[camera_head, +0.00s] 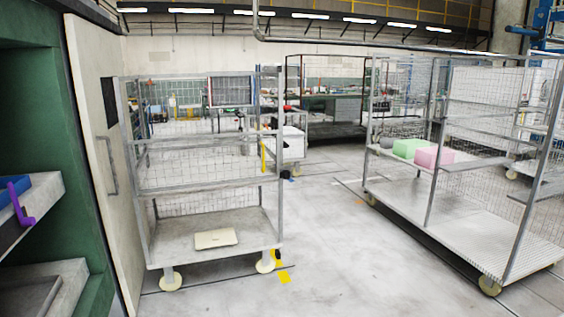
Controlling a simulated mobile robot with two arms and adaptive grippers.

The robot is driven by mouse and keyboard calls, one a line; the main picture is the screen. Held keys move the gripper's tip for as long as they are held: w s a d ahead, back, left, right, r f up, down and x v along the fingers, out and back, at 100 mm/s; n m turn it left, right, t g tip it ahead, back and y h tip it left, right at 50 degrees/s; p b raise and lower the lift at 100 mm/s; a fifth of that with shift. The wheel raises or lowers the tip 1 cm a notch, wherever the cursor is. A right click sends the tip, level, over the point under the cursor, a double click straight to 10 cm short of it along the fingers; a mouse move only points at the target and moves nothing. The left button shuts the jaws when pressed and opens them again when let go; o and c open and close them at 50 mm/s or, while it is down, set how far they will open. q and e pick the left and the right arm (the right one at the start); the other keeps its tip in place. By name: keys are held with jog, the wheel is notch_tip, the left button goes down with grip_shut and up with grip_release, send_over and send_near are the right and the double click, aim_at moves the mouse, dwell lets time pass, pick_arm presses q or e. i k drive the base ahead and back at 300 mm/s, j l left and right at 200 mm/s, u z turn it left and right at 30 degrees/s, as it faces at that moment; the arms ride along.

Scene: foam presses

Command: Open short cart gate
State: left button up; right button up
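The short cart (155,258) stands left of the middle, a grey metal frame on cream wheels with wire mesh sides. A wire mesh gate panel with metal rails (208,185) appears to span the front at mid height, above the cart floor; I cannot tell whether it is latched. A flat beige piece (215,239) lies on the cart floor. Neither of my grippers is in view.
A pale door with a handle (112,165) is close on the short cart's left. Open floor (330,240) lies between the carts.

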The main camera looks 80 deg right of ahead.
aim_at(130, 143)
jog(key=z, duration=1.95)
jog(key=i, duration=0.25)
jog(key=l+z, duration=0.05)
